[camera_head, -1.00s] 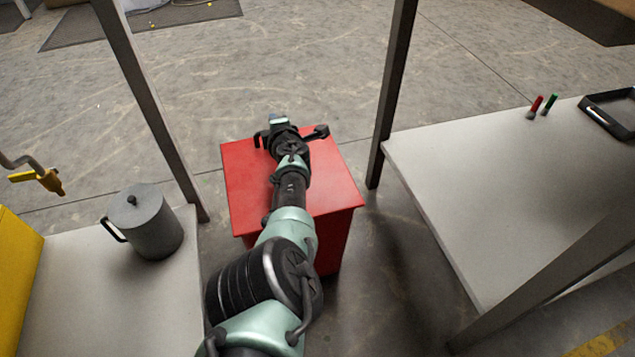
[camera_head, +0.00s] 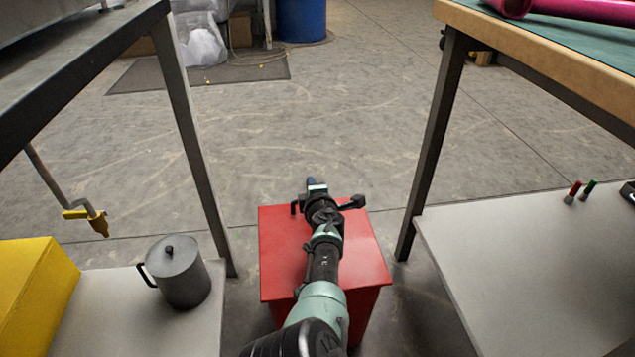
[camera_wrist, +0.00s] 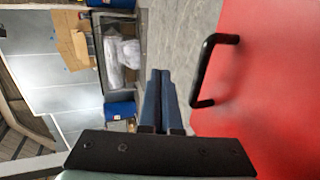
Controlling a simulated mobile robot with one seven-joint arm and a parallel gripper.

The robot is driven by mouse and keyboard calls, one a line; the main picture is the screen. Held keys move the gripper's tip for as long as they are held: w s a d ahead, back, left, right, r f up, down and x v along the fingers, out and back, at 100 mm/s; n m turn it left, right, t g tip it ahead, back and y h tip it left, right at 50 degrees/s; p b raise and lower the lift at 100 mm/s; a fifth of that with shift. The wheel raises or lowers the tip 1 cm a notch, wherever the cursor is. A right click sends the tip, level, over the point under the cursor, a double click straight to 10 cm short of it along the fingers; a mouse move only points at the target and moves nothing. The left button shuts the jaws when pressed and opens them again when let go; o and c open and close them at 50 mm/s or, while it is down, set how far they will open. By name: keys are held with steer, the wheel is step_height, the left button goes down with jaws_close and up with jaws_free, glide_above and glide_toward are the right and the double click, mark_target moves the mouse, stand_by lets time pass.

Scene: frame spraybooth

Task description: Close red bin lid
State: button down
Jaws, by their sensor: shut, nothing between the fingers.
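The red bin (camera_head: 352,322) stands on the floor between two tables. Its red lid (camera_head: 362,262) looks flat across the top, with its edges overhanging the body; I see no gap from this angle. My gripper (camera_head: 313,184) is over the lid's far edge, and my arm covers the middle of the lid. In the wrist view, my two dark blue fingers (camera_wrist: 163,98) are together and empty. The red lid surface (camera_wrist: 265,110) fills the right side there. Its black bar handle (camera_wrist: 203,75) is beside the fingers, apart from them.
The left table (camera_head: 130,320) bears a grey lidded pot (camera_head: 180,278) and a yellow box (camera_head: 30,290). The right table (camera_head: 520,265) bears red and green markers (camera_head: 580,190). Dark posts (camera_head: 435,135) rise on both sides. The floor beyond the bin (camera_head: 330,130) is clear.

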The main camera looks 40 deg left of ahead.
step_height(320, 180, up, 11)
steer(key=s+d+p, duration=0.1)
steer(key=p, duration=1.2)
steer(key=shift+s+d, duration=0.2)
steer(key=shift+d, duration=0.15)
